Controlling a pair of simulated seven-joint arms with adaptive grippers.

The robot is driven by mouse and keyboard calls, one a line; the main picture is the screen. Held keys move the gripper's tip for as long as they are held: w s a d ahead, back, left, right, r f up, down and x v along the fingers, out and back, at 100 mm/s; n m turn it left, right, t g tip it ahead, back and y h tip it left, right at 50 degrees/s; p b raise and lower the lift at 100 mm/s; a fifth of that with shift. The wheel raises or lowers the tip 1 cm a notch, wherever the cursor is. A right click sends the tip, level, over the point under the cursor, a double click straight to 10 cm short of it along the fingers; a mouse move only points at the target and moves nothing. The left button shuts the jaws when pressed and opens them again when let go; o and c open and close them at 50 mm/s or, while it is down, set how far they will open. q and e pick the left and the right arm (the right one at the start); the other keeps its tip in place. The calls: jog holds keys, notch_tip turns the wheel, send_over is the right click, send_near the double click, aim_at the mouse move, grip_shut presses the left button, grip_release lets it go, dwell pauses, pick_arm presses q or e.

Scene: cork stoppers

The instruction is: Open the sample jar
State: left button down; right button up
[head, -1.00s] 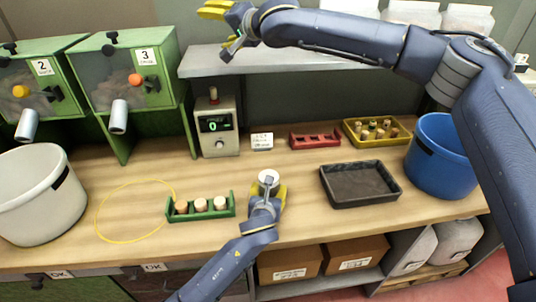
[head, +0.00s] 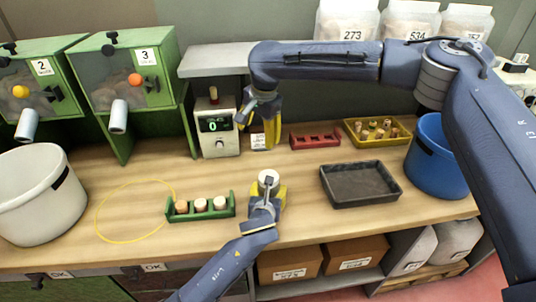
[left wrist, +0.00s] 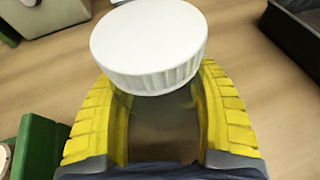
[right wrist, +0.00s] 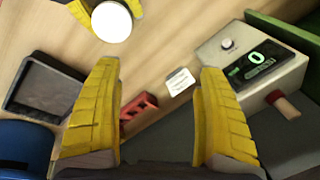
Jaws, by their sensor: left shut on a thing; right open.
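The sample jar shows in the left wrist view as a clear, brownish body (left wrist: 165,125) under a white ribbed lid (left wrist: 150,42). The lid is on the jar. My left gripper (left wrist: 160,110) is shut on the jar body below the lid, near the bench's front edge. In the head view the white lid (head: 268,177) shows between its fingers. My right gripper (head: 258,145) is open and empty, fingers downward, above the back of the bench beside the display box. In the right wrist view its fingers (right wrist: 158,115) are wide apart, and the lid (right wrist: 111,21) is beyond them.
A green rack (head: 201,208) with several corks stands left of the jar. A black tray (head: 360,184) and blue bucket (head: 436,155) are at right. A display box (head: 217,127), red rack (head: 315,138) and yellow tray (head: 378,132) stand at the back, under a grey shelf (head: 213,62).

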jog(key=s+d+f, duration=0.1)
jog(key=s+d+f+g+h, duration=0.1)
jog(key=s+f, duration=0.1)
jog(key=s+d+f+g, duration=0.1)
jog(key=shift+s+f+h, duration=0.25)
jog(key=shift+s+h, duration=0.1)
jog(key=shift+h, duration=0.05)
jog(key=shift+f, duration=0.4)
jog(key=shift+d+f, duration=0.15)
jog(key=shift+f, duration=3.45)
jog(key=shift+o, duration=0.2)
jog(key=c, duration=1.4)
jog(key=shift+n, duration=0.3)
